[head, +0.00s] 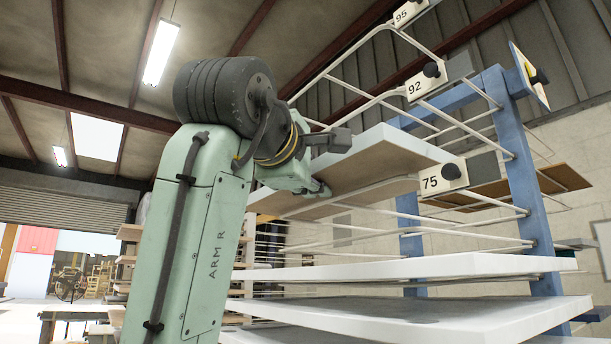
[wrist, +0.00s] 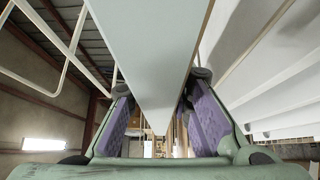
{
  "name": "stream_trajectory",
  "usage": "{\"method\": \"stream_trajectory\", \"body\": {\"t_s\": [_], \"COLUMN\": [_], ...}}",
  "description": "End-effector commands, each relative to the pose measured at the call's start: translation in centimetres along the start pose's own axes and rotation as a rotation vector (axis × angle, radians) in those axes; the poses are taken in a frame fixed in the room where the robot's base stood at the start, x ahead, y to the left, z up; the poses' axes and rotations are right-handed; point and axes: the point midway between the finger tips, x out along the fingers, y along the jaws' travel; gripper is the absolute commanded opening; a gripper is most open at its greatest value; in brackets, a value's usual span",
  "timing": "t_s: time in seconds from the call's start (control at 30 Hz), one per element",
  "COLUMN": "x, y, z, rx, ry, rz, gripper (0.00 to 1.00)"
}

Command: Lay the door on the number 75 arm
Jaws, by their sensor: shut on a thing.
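The door (head: 375,155) is a thick flat panel, white on top and brown beneath. My gripper (head: 322,166) is shut on its left edge and holds it roughly level, slightly tilted. In the wrist view, the door (wrist: 150,50) runs away between the purple pads of my gripper (wrist: 162,100). The number 75 label (head: 442,178) is at the rack's right side, by the door's far right end. Thin white rods of the number 75 arm (head: 430,198) run just below the label. I cannot tell whether the door touches them.
Several white panels (head: 400,268) lie on lower rack arms, with a gap under the held door. A blue post (head: 520,170) stands at the right. A brown board (head: 535,183) sits behind.

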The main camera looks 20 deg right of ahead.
Motion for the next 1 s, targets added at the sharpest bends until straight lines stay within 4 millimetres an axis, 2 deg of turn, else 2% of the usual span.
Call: {"method": "stream_trajectory", "body": {"t_s": [0.77, 0.8, 1.0], "x": [-0.2, -0.2, -0.17], "y": [-0.37, -0.32, -0.37], "z": [0.05, 0.04, 0.04], "rx": [0.001, 0.001, 0.001], "ry": [-0.001, 0.0, 0.0], "rz": [0.008, 0.008, 0.006], "gripper": [0.0, 0.22, 0.35]}}
